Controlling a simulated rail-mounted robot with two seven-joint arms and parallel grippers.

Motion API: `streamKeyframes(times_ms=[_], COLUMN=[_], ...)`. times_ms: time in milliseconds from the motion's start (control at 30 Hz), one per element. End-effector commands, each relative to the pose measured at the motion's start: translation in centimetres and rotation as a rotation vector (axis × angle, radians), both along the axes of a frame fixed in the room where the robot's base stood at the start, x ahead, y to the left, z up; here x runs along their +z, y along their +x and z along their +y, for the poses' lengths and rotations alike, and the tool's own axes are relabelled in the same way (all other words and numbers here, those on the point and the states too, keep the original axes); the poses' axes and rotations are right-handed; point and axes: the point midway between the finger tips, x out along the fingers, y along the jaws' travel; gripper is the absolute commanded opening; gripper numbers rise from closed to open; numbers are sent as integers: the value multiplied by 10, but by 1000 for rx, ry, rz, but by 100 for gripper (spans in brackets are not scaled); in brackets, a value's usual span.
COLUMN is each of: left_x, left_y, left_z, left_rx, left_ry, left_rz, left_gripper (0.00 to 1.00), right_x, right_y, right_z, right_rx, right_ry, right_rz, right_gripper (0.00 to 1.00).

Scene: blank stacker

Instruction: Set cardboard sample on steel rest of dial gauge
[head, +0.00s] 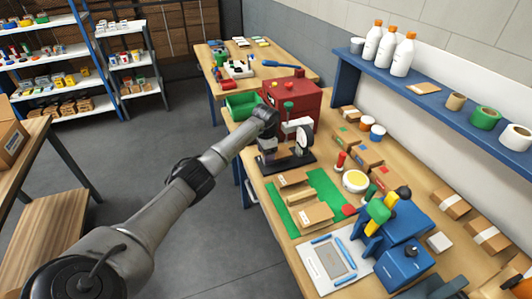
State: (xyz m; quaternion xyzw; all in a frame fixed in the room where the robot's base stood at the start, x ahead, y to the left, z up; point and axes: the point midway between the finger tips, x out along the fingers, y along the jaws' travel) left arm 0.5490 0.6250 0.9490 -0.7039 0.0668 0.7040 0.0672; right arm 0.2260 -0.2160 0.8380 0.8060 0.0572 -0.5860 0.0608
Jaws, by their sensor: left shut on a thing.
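The dial gauge stands on the bench with a round white dial (304,136) on its right side and a dark base (297,163). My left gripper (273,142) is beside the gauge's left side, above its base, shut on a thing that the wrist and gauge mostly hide. I take it to be the cardboard sample, but its outline cannot be made out. The steel rest is too small and covered to tell apart, so contact with the sample cannot be told. My right gripper is not clearly in view.
A red cabinet (300,97) stands just behind the gauge, with a green bin (242,106) to its left. Cardboard boxes (312,215) lie on a green mat (289,225) in front. A blue machine (399,228) stands nearer. A blue shelf (430,94) runs along the wall.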

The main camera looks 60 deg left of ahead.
Motion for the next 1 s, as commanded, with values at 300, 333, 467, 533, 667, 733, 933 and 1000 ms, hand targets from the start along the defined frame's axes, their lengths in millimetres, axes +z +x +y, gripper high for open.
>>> streamKeyframes(times_ms=[300, 333, 467, 533, 667, 733, 933, 1000], left_x=[-1, -1, -1, 0, 11, 22, 60, 73], left_y=[0, 0, 0, 0, 1, 1, 1, 1], left_z=[0, 0, 0, 0, 0, 0, 0, 0], left_rx=[0, 0, 0, 0, 0, 0, -1, 0], left_ry=[0, 0, 0, 0, 1, 2, 1, 2], left_rz=[0, 0, 0, 0, -3, -2, -3, -4], left_gripper=[88, 88, 88, 88, 88, 88, 88, 88], right_x=[0, 0, 0, 0, 2, 4, 10, 11], right_y=[0, 0, 0, 0, 0, 0, 0, 0], right_z=[1, 1, 1, 0, -1, -2, -3, -3], right_rx=[-1, -1, -1, 0, 3, 4, 6, 7], right_ry=[2, 2, 1, 0, -4, -7, -10, -9], right_rz=[0, 0, 0, 0, 0, 0, 1, 1], right_gripper=[43, 43, 43, 43, 43, 43, 43, 43])
